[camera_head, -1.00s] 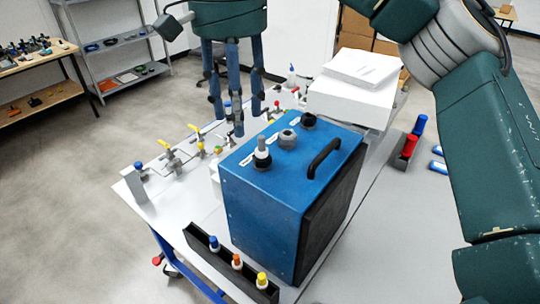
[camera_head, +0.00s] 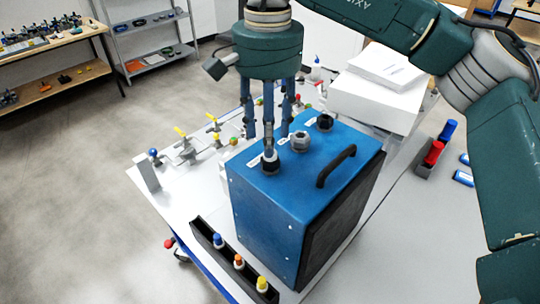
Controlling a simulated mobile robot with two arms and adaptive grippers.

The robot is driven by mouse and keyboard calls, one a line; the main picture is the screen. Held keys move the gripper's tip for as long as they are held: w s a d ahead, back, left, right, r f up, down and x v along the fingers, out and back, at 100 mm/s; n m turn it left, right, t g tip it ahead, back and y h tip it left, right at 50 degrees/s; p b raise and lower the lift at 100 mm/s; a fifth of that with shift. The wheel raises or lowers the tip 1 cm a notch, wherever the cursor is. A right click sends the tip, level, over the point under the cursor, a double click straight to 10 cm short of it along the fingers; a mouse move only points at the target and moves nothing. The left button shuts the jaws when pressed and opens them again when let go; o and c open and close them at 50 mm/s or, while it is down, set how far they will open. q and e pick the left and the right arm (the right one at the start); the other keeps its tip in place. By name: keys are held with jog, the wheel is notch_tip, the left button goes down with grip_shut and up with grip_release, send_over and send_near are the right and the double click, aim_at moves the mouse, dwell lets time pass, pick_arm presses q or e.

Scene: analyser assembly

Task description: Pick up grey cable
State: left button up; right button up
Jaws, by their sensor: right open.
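I cannot make out a grey cable for certain. The blue analyser box (camera_head: 290,215) stands on the white table, with a black handle and a row of round fittings on top. My right gripper (camera_head: 268,145) points down with its fingers spread, over the front left fitting (camera_head: 271,165) of the box. One finger is in front of this fitting and partly hides it. I cannot tell whether they touch. The gripper holds nothing that I can see. My left gripper is out of view.
A black rack (camera_head: 235,262) with several coloured-cap bottles lies before the box. Yellow-handled valves (camera_head: 186,150) stand left of it. A white box with papers (camera_head: 375,100) is behind. A grey holder with red and blue tubes (camera_head: 432,158) is at right.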

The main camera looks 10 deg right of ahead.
jog(key=f, duration=0.1)
jog(key=f+p, duration=0.1)
jog(key=f, duration=0.1)
jog(key=shift+d+f, duration=0.2)
jog(key=shift+d, duration=0.05)
jog(key=shift+f, duration=0.2)
grip_shut()
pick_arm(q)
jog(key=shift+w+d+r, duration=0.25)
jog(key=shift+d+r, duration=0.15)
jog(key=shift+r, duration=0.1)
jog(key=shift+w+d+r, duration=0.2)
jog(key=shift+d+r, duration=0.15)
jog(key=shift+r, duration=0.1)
pick_arm(e)
jog(key=shift+r, duration=0.1)
